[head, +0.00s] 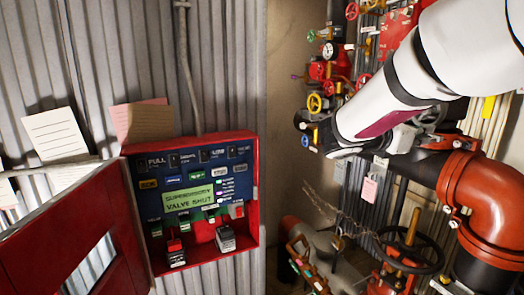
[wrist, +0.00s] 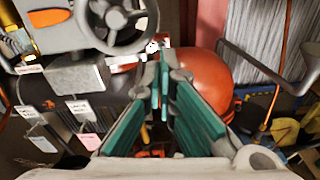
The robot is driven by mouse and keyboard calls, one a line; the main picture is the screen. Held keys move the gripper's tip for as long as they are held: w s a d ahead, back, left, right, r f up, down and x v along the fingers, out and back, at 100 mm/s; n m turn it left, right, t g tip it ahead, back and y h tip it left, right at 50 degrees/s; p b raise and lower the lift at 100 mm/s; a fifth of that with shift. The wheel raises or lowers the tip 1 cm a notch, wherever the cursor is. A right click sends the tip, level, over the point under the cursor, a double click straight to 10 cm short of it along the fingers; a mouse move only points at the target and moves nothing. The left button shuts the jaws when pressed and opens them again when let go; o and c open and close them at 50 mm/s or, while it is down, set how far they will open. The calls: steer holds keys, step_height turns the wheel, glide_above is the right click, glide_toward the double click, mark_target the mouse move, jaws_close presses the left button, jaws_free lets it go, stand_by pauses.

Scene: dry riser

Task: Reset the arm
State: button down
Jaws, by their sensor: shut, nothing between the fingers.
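My arm (head: 445,60) comes in from the upper right of the head view as thick white links with dark joints. It slants down to the left, in front of the pipework. My gripper (wrist: 164,78) fills the middle of the wrist view. Its two fingers with teal pads point away from the camera and meet at their tips, with nothing between them. I cannot make out the fingers in the head view.
An open red cabinet (head: 253,200) with a panel reading "SUPERVISORY VALVE SHUT" hangs on the corrugated wall. A large orange-red pipe elbow (head: 480,190) and a dark handwheel (head: 410,250) stand at right. In the wrist view, a grey handwheel (wrist: 118,20) and an orange-red rounded body (wrist: 205,75) lie beyond my fingers.

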steer(key=s+a+f+m+g+y+b, duration=0.1)
steer(key=s+a+f+m+g+y, duration=0.1)
steer(key=s+f+m+y, duration=0.45)
steer(key=s+a+f+m+t+y+b, duration=0.1)
steer(key=s+a+f+m+y, duration=0.3)
steer(key=s+a+m, duration=0.3)
steer(key=s+a+f+m+t+y+b, duration=0.1)
steer(key=s+a+f+m+y, duration=0.4)
steer(key=a, duration=0.7)
steer(key=s+m+b, duration=0.1)
steer(key=s+m, duration=0.1)
steer(key=s, duration=0.1)
steer(key=shift+f+y, duration=0.15)
steer(key=shift+y, duration=0.2)
